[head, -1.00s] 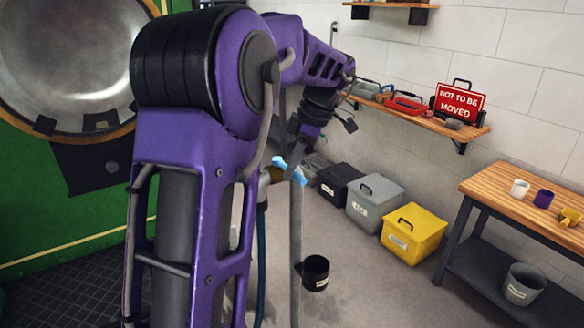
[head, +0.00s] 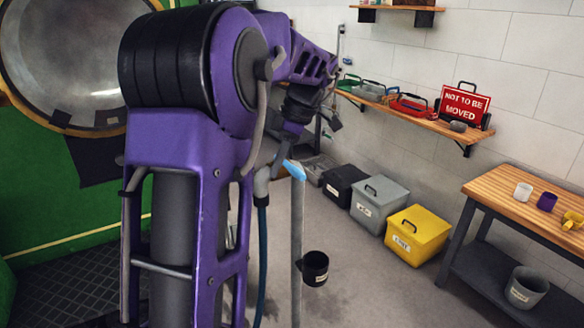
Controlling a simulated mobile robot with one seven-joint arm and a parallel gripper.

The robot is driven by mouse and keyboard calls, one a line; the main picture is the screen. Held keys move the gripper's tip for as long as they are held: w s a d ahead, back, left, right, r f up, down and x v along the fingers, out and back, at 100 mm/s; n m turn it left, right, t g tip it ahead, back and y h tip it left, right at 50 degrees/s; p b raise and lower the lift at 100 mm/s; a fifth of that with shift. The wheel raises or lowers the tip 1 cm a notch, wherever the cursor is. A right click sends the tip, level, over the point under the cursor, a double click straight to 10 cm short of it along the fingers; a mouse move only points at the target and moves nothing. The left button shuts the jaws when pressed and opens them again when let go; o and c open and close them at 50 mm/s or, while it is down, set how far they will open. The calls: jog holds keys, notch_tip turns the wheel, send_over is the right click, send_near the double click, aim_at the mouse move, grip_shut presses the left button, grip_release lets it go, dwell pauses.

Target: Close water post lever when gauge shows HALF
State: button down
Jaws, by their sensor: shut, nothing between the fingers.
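The light blue lever (head: 294,170) sits at the top of the grey water post (head: 296,245), right of my arm's column. It slants down to the right. My gripper (head: 279,160) is shut and empty, hanging from the wrist and pointing down beside the lever's upper left end. I cannot tell whether it touches the lever. A grey elbow pipe (head: 262,180) with a dark blue hose (head: 261,245) hangs left of the post. My own arm hides part of the area behind. I cannot make out a gauge or its reading.
The green tram front (head: 40,190) with a big round door (head: 75,55) is at left. A black cup (head: 315,268) hangs by the post. Grey (head: 378,200) and yellow (head: 415,235) boxes line the wall. A wooden workbench (head: 500,190) stands right. Floor between is clear.

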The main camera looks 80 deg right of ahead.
jog(key=d+v, duration=0.2)
jog(key=v, duration=0.7)
jog(key=shift+w+r+p, duration=0.3)
jog(key=shift+r+p, duration=0.15)
